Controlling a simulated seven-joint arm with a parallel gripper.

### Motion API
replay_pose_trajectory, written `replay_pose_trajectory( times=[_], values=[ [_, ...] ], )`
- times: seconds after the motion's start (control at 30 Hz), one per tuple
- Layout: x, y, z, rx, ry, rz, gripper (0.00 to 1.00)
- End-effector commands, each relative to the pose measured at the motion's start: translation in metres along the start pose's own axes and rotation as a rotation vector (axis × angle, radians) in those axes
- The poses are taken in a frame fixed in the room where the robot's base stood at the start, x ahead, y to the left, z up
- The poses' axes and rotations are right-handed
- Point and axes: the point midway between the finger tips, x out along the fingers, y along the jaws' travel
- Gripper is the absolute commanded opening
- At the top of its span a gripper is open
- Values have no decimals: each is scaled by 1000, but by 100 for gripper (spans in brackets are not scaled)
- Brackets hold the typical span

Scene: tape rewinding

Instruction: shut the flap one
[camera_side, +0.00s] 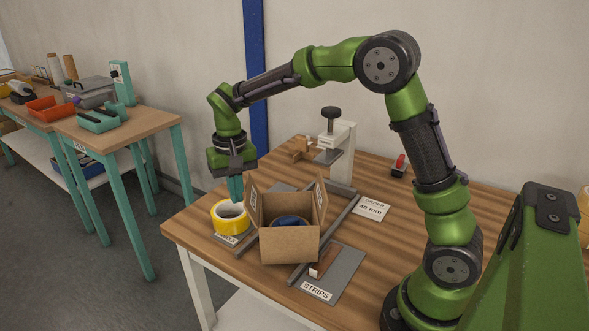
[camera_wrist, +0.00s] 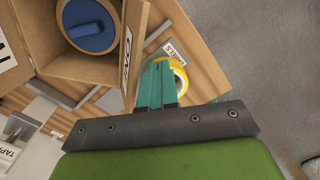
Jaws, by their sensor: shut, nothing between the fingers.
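An open cardboard box (camera_side: 290,246) stands on the table with a blue roll (camera_side: 289,220) inside. A labelled flap (camera_side: 253,205) stands up at its left side, and another flap (camera_side: 320,198) stands up at its right. In the wrist view the flap beside my fingers (camera_wrist: 133,32) carries a label that seems to read ONE. My gripper (camera_side: 236,190) is shut and empty, pointing down just outside the left flap, above the yellow tape roll (camera_side: 230,217). Its teal fingers also show in the wrist view (camera_wrist: 156,75), close to that flap; contact cannot be told.
A grey STRIPS plate (camera_side: 336,276) with a brown piece lies in front right of the box. Grey rails (camera_side: 340,217) run beside the box. A clamp-like press (camera_side: 338,145) stands behind it, with a 48 mm order card (camera_side: 371,208) to the right. The table's left edge is near.

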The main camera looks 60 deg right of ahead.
Motion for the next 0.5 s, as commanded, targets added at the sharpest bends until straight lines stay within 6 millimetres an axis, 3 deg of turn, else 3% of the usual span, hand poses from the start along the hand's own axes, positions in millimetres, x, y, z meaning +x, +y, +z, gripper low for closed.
replay_pose_trajectory(
  times=[0.5],
  values=[
    [-1, 30, 12, 2, 1, 0, 0]
  ],
)
